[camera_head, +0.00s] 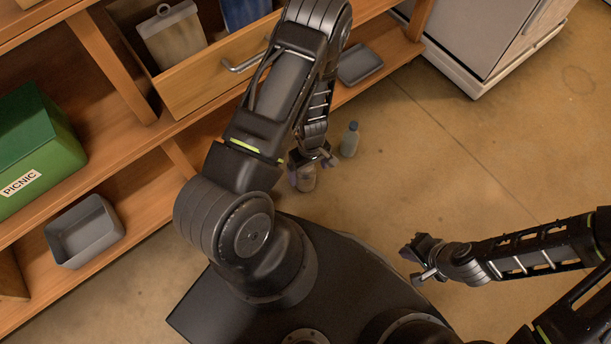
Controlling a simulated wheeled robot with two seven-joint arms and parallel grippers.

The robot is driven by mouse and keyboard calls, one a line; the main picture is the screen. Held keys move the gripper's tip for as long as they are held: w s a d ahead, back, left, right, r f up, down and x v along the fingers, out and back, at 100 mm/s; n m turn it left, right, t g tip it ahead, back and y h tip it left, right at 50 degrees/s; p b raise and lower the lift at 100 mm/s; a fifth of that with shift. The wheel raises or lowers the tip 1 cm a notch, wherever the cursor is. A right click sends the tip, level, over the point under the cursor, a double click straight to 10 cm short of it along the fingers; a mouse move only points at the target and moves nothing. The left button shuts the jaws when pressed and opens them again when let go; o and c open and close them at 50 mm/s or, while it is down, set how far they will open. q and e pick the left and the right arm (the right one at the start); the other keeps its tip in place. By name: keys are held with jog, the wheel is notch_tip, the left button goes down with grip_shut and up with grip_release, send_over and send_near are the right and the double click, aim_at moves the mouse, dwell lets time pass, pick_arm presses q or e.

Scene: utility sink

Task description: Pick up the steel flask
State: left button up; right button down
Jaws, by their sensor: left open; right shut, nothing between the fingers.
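My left gripper (307,162) is open and reaches down over a short, brownish-grey, shiny container (305,181) on the floor. The gripper hides the container's top, and I cannot tell whether the fingers touch it. This container may be the steel flask. A grey-green bottle with a blue cap (350,140) stands upright on the floor just to the right, apart from the gripper. I cannot tell for certain which of the two is the steel flask. My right gripper (420,262) is shut and empty above the floor at the lower right.
A wooden shelf unit stands at the left with an open drawer (215,78) holding a lidded container (172,36). A green picnic box (35,150), grey bin (85,230) and grey tray (360,64) are on its shelves. A white cabinet (480,40) stands upper right. The right floor is clear.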

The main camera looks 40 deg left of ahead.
aim_at(306, 178)
pick_arm(q)
jog(key=w+a+f+n+b, duration=0.1)
jog(key=w+f+b, duration=0.1)
jog(key=f, duration=0.1)
jog(key=w+a+f+n+b, duration=0.1)
jog(key=a+f+b, duration=0.1)
jog(key=f, duration=0.1)
jog(key=w+a+f+n+b, duration=0.1)
jog(key=w+f+b, duration=0.1)
jog(key=f, duration=0.1)
jog(key=shift+w+a+f+t, duration=0.3)
jog(key=shift+w+a+t, duration=0.05)
jog(key=shift+t, duration=0.05)
jog(key=shift+w+a, duration=0.1)
jog(key=shift+w, duration=0.05)
pick_arm(e)
notch_tip(306, 178, down, 9)
jog(key=shift+w+d+f, duration=0.2)
jog(key=shift+w, duration=0.1)
pick_arm(q)
jog(key=shift+f+b, duration=0.65)
jog(key=shift+f, duration=0.6)
pick_arm(e)
jog(key=shift+w+f, duration=0.1)
jog(key=shift+f, duration=0.45)
pick_arm(q)
jog(key=shift+f, duration=0.1)
